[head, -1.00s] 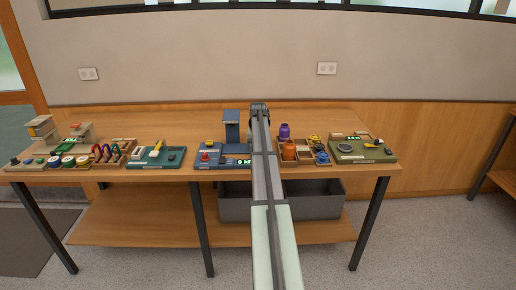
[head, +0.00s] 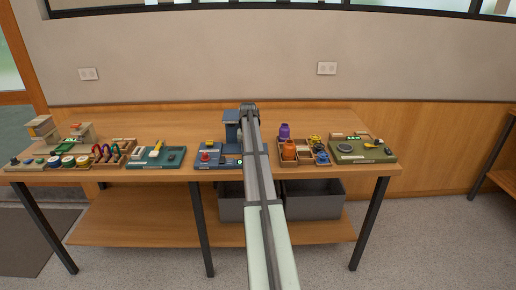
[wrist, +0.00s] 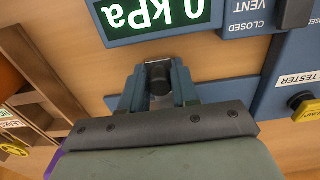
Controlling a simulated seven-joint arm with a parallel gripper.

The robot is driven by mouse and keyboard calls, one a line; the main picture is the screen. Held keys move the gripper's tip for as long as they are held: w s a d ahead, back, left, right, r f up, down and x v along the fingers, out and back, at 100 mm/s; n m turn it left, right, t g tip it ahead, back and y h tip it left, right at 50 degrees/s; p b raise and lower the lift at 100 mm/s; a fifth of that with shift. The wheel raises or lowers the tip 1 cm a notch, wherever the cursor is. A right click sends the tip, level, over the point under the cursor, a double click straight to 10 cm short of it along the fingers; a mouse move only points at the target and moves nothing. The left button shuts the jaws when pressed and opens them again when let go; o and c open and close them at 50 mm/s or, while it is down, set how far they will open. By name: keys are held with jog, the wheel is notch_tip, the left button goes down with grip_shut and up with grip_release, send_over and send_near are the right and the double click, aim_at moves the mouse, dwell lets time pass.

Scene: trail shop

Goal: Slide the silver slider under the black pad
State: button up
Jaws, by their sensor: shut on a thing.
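In the wrist view my gripper (wrist: 159,92) is shut on a small dark grey piece (wrist: 159,76) with a rounded end, beside the blue tester panel. I cannot tell whether this piece is the silver slider. A dark grey block (wrist: 296,12) sits at the top right, next to the label reading VENT CLOSED; whether it is the black pad is unclear. The blue tester (head: 205,161) also shows in the head view, with a tall column (head: 231,131) at its back. My arm hides part of it, and my fingertips are hidden there.
The green display (wrist: 155,14) reads 0 kPa. A yellow-and-black knob (wrist: 305,107) is at the right. A purple bottle (head: 284,131) and an orange bottle (head: 289,150) stand right of my arm. A green scale board (head: 372,155) lies farther right. Bare tabletop (head: 165,122) lies behind the stations.

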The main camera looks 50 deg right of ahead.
jog(key=shift+w+a, duration=2.7)
jog(key=shift+w, duration=0.05)
jog(key=o, duration=0.8)
jog(key=shift+r, duration=0.2)
jog(key=shift+r, duration=3.3)
jog(key=shift+a, duration=0.1)
